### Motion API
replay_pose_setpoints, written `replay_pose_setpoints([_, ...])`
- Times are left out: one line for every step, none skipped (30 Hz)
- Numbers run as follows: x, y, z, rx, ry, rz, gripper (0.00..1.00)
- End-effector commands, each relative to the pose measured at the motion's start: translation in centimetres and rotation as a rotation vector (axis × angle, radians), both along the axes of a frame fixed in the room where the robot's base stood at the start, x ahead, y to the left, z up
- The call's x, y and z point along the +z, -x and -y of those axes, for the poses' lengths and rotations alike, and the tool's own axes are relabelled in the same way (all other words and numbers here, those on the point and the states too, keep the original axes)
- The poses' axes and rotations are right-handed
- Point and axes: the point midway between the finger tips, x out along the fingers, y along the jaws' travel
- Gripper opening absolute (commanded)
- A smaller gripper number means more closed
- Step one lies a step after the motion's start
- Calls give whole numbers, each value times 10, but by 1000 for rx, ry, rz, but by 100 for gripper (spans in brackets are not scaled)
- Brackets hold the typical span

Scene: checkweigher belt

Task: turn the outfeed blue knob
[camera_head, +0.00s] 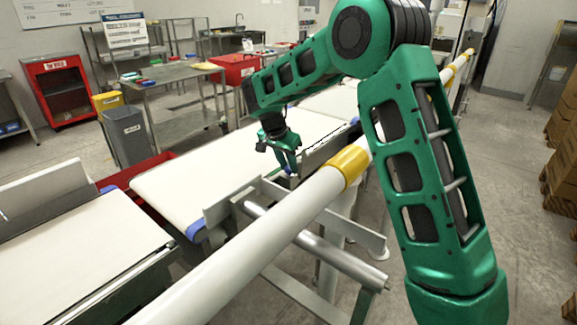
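My gripper (284,160) points down over the edge of the middle white belt (225,170), beside the metal guide rail. A small blue part (288,169) shows right at its fingertips. It may be the blue knob, but it is mostly hidden by the fingers and too small to make out. I cannot tell whether the fingers touch it or are closed around it. My green arm reaches in from the right and bends over the belt.
A white and yellow pipe (255,238) runs diagonally in front of the belt, beneath my arm. Metal brackets and a roller bar (315,248) stick out below it. Another belt (75,265) is at left. Grey bin (126,136), tables and a red cabinet stand behind.

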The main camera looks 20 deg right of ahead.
Motion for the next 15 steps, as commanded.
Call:
replay_pose_setpoints([1,-1,3,-11,5,6,2])
replay_pose_setpoints([1,-2,1,-10,6,6,2])
replay_pose_setpoints([1,-2,0,-7,6,6,2])
replay_pose_setpoints([1,-2,-1,-4,5,6,2])
replay_pose_setpoints([2,-2,-1,2,6,7,2])
replay_pose_setpoints([2,-2,-2,10,6,7,2])
replay_pose_setpoints([2,-1,-2,18,6,7,2])
replay_pose_setpoints([2,-1,-2,28,6,7,2])
replay_pose_setpoints([2,-1,-2,45,5,7,2])
replay_pose_setpoints([2,-1,-3,61,5,6,2])
replay_pose_setpoints([2,-1,-3,77,6,7,2])
replay_pose_setpoints([2,-1,-3,100,5,7,2])
replay_pose_setpoints([2,0,-3,121,5,7,2])
replay_pose_setpoints([2,0,-2,141,5,8,2])
replay_pose_setpoints([2,0,-2,172,4,8,2])
